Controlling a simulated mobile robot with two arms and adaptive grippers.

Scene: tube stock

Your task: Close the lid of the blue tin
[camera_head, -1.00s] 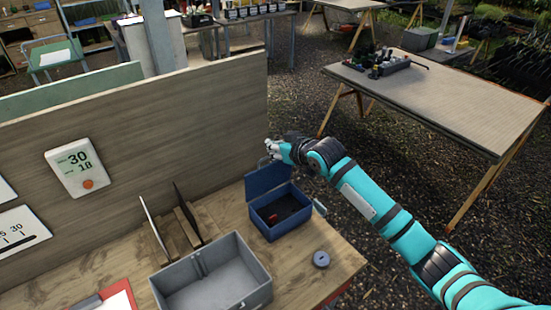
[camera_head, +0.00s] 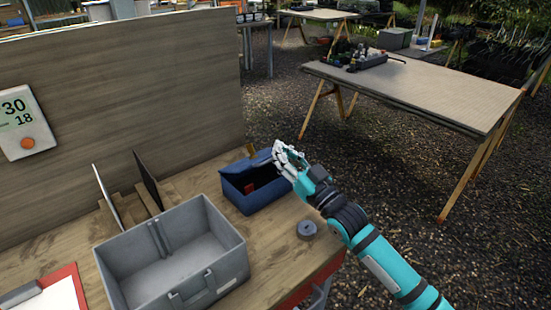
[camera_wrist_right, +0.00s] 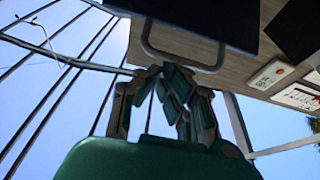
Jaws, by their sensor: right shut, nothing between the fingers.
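The blue tin (camera_head: 257,201) stands on the wooden bench in the head view, with a dark inside and a small red thing in it. Its lid (camera_head: 244,165) is tilted low over the back of the tin, partly closed, with a gap at the front. My right gripper (camera_head: 279,150) is shut and empty at the lid's right end; whether it touches the lid cannot be told. In the right wrist view, its fingers (camera_wrist_right: 168,90) are beside a dark panel with a grey loop, seemingly part of the tin. My left gripper is not in view.
An open grey bin (camera_head: 222,282) stands in front of the tin. A round grey disc (camera_head: 306,229) lies on the bench to the tin's right. Upright dark plates (camera_head: 146,180) stand left of it. A wooden panel (camera_head: 120,90) rises behind the bench.

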